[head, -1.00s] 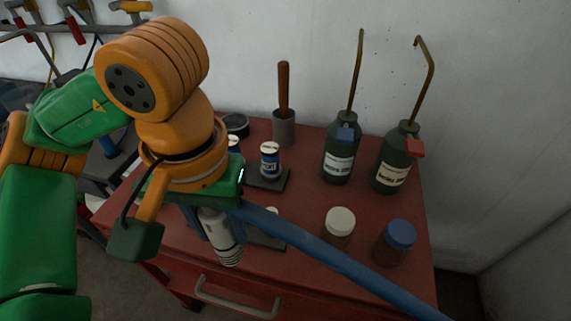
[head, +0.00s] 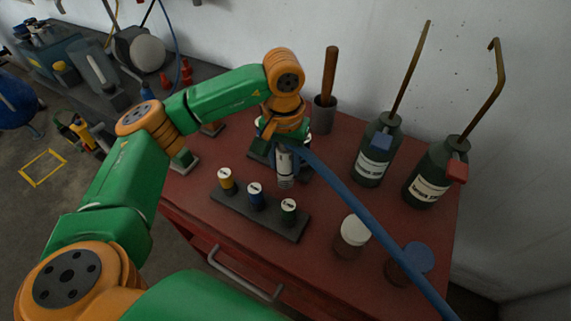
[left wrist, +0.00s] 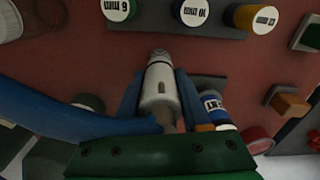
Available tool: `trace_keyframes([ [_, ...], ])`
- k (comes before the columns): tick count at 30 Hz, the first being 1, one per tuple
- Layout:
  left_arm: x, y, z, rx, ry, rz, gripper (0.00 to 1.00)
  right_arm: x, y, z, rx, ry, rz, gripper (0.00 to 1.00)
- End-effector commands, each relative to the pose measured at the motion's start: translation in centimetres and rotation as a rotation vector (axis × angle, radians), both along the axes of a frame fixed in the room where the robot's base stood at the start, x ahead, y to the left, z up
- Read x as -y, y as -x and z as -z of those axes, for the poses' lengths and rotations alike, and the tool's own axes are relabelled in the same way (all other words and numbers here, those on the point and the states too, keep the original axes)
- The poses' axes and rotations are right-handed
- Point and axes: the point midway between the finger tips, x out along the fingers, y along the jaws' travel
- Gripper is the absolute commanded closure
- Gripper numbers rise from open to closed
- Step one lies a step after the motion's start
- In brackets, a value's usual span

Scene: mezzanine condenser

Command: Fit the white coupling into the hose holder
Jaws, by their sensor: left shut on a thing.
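My left gripper (head: 284,143) is shut on the white coupling (head: 285,168), at the end of a blue hose (head: 358,200). The coupling points down over the red bench top, behind a dark rail (head: 232,207). In the left wrist view the coupling (left wrist: 160,92) lies between the two blue fingers, its tip towards the rail. The rail carries yellow, blue and green pieces with white labelled tops. Another dark plate (head: 257,155) lies partly hidden behind the gripper. I cannot tell which of these is the hose holder. My right gripper is not in view.
Two dark green oil cans (head: 377,152) (head: 434,176) with long spouts stand at the right. A white-lidded jar (head: 352,236) and a blue-lidded jar (head: 410,262) stand in front of them. A wooden-handled tool stands in a grey cup (head: 324,115). Bare red top lies right of the rail.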

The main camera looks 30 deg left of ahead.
Motion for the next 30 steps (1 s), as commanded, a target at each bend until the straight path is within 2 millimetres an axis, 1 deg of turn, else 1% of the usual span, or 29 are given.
trace_keyframes([
  [1,0.0,0.3,0.5,-0.009,-0.001,0.002,1.0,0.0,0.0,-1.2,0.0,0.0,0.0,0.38],
  [3,0.0,0.2,1.7,-0.007,0.0,0.003,1.0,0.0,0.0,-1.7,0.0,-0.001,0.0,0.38],
  [6,0.1,0.2,2.5,-0.002,0.001,0.003,1.0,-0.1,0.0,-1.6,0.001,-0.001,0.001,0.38],
  [11,0.1,0.1,2.5,-0.001,0.002,0.003,1.0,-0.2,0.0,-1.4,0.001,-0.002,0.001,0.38],
  [15,0.1,0.1,3.0,-0.001,0.002,0.002,1.0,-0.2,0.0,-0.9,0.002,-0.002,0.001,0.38],
  [16,0.1,0.2,2.8,-0.002,0.001,0.002,0.46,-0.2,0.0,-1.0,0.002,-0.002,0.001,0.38],
  [17,0.1,0.2,2.8,-0.002,0.001,0.002,0.38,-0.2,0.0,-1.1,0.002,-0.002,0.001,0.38],
  [18,0.1,0.2,2.8,-0.002,0.001,0.002,0.27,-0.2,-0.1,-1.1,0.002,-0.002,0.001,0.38],
  [19,0.1,0.2,2.8,-0.002,0.001,0.002,0.24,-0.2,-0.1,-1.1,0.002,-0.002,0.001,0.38],
  [26,0.1,0.2,2.8,-0.002,0.001,0.002,0.24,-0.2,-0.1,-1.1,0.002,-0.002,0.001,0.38],
  [29,0.1,0.2,2.2,-0.002,0.001,0.002,0.24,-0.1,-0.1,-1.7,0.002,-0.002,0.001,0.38],
  [30,0.1,0.1,2.1,0.0,0.002,0.002,0.24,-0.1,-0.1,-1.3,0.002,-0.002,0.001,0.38],
])
